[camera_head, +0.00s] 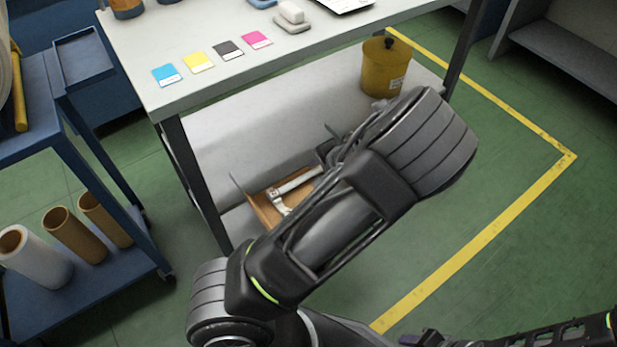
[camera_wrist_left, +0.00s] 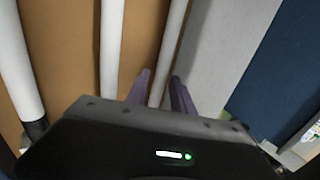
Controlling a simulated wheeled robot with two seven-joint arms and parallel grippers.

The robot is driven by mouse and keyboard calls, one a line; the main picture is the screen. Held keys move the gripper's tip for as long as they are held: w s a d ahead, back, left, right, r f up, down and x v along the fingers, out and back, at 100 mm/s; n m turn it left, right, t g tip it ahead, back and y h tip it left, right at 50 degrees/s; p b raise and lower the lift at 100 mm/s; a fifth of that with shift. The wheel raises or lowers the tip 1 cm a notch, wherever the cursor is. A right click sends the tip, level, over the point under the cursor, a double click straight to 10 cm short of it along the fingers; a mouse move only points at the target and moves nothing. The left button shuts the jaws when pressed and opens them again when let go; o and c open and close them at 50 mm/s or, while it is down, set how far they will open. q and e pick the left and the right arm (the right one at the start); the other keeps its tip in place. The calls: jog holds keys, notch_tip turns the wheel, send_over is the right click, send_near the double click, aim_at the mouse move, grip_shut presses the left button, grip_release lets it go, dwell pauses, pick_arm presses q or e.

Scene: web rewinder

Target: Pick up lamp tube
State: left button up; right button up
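White lamp tubes lie in an open cardboard box (camera_head: 262,207) on the lower shelf of the table. In the head view one white tube (camera_head: 297,183) shows in the box, with my left arm covering the rest. In the left wrist view several white tubes run side by side over the brown cardboard (camera_wrist_left: 75,50). My left gripper (camera_wrist_left: 160,78) is open, its two purple-grey fingers on either side of a thin white tube (camera_wrist_left: 170,45). Contact cannot be made out. My left gripper (camera_head: 332,138) is small and partly hidden in the head view. Dark parts of my right arm show at the bottom right.
The white tabletop (camera_head: 200,40) is above the lower shelf (camera_head: 235,130). A yellow pot (camera_head: 383,72) stands on the shelf to the right. A blue cart (camera_head: 105,262) with rolls stands at the left. Green floor at the right is clear.

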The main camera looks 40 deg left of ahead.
pick_arm(q)
jog(key=shift+a+f, duration=0.15)
jog(key=shift+f, duration=0.05)
dwell(0.5)
grip_shut()
